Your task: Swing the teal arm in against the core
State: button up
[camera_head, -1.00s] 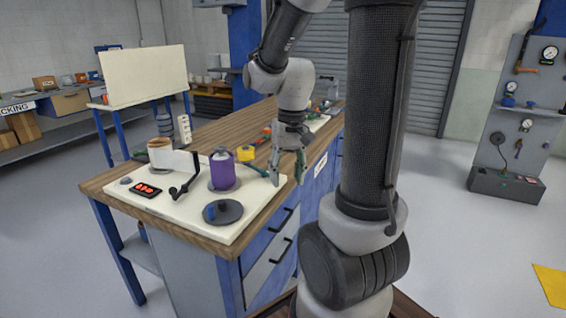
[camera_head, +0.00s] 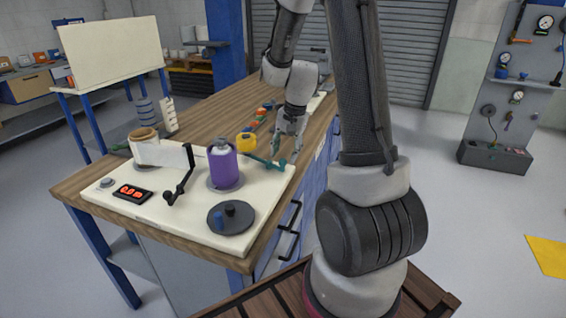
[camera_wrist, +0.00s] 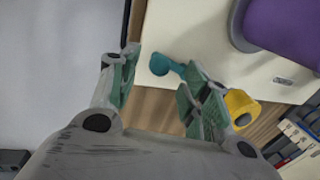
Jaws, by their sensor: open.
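The teal arm (camera_head: 266,163) sits on the cream board (camera_head: 262,195), between the purple roll (camera_head: 223,170) and the board's right edge. Its rounded knob end also shows in the wrist view (camera_wrist: 160,65), just beyond my fingertips and between them. My gripper (camera_head: 290,148) is open and empty, pointing down close behind the teal arm's right end. It also shows in the wrist view (camera_wrist: 160,75). I cannot tell whether a finger touches the arm. The purple roll stands upright on a grey round base, with a pale core top.
A yellow roller (camera_head: 246,142) stands behind the teal arm, near my gripper. A black crank arm (camera_head: 181,178), a red-digit display (camera_head: 132,192), a tan-topped roll (camera_head: 145,147) and a dark disc (camera_head: 231,217) with a blue knob occupy the board.

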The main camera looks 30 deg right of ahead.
aim_at(283, 159)
jog(key=shift+w+a+f, duration=0.15)
jog(key=shift+w+f, duration=0.05)
jog(key=shift+f, duration=0.95)
jog(key=shift+w+a+f, duration=0.15)
jog(key=shift+f, duration=1)
grip_shut()
